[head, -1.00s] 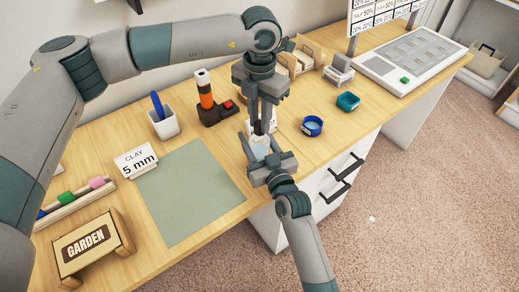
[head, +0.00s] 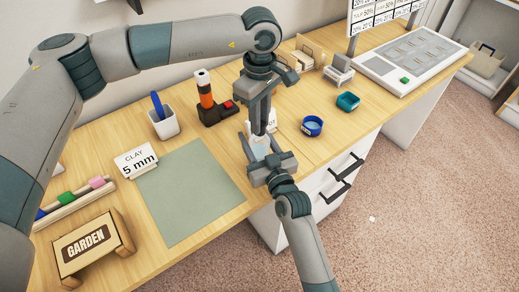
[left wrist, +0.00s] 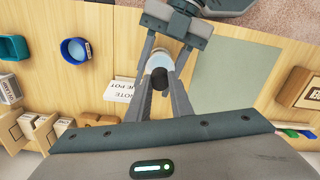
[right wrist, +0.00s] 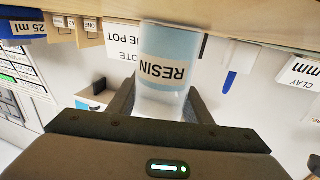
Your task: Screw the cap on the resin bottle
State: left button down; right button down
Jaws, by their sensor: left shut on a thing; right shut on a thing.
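The resin bottle (right wrist: 163,70) is pale and translucent with a light blue band and a RESIN label. My right gripper (right wrist: 162,100) is shut on it and holds it at the front edge of the bench; in the head view the bottle (head: 259,143) looks upright. My left gripper (head: 263,125) points straight down above the bottle, its fingers shut on the dark round cap (left wrist: 157,78). The cap is in line with the bottle's top. The fingers hide the joint in the head view, so I cannot tell how far the cap sits on the neck.
A green mat (head: 190,190) lies left of the bottle. Behind stand an orange and black tool (head: 207,100) and a white cup (head: 163,122). A blue round dish (head: 312,126) and a teal one (head: 347,101) are to the right. A NOTE card (left wrist: 122,88) stands close behind.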

pick_arm(q)
jog(key=m, duration=0.3)
jog(key=c, duration=1.5)
grip_release()
jog(key=shift+r, duration=0.15)
notch_tip(320, 180, up, 12)
jog(key=shift+f, duration=0.15)
pick_arm(e)
jog(key=c, duration=0.9)
grip_release()
jog(key=shift+o, duration=0.3)
jog(key=shift+s+d, duration=0.1)
jog(key=shift+s, duration=0.05)
